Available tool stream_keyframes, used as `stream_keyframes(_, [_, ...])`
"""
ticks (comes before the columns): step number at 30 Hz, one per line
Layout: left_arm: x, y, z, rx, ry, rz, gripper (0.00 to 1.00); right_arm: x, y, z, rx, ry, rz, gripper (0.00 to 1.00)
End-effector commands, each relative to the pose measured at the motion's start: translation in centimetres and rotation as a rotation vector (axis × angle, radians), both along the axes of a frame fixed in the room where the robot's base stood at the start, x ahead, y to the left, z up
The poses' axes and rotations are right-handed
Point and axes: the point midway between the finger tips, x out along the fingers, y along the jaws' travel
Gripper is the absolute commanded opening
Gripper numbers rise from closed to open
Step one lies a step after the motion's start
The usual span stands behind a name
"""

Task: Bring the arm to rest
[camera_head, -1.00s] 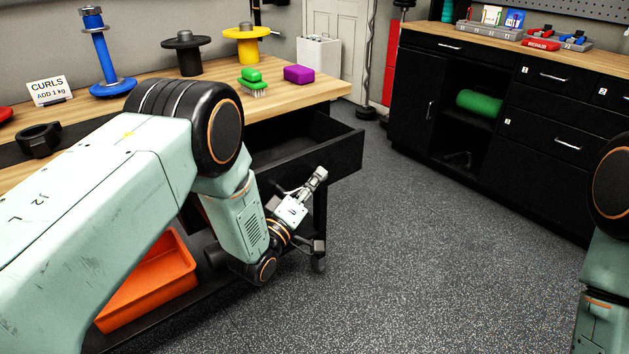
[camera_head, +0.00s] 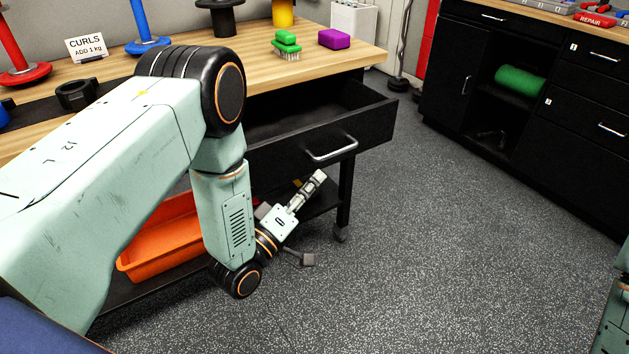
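My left arm comes in from the left, bends at a black-and-orange joint and hangs down in front of the wooden bench (camera_head: 220,88). My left gripper (camera_head: 312,218) is below the pulled-out black drawer (camera_head: 290,165). Its two fingers are spread wide, with nothing between them. Only a small part of my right arm shows at the lower right edge; my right gripper is out of view.
On the bench are a green brush (camera_head: 287,45), a purple block (camera_head: 334,39), a CURLS sign (camera_head: 87,48) and spool stands. An orange bin (camera_head: 165,245) is on the lower shelf. A black cabinet (camera_head: 575,130) stands at right. The speckled floor between is clear.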

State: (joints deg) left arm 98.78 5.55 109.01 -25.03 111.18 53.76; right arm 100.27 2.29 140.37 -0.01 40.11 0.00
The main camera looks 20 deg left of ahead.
Motion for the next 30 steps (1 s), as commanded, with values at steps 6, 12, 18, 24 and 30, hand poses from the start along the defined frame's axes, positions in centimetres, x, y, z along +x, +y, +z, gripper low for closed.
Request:
stream_keyframes(6, [0.0,0.0,0.0,0.000,0.000,0.000,0.21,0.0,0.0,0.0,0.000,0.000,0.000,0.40])
stream_keyframes(12, [0.2,-0.1,-1.3,0.105,0.032,0.018,0.21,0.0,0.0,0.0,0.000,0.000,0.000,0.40])
stream_keyframes(18, [-3.1,0.9,-10.3,0.494,0.373,0.042,0.21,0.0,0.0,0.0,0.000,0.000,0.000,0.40])
stream_keyframes(24, [-13.0,2.5,-18.1,0.844,0.796,-0.091,0.21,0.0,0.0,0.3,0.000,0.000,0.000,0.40])
stream_keyframes(30, [-25.4,3.8,-20.7,1.047,1.166,-0.322,0.21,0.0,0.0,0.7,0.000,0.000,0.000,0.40])
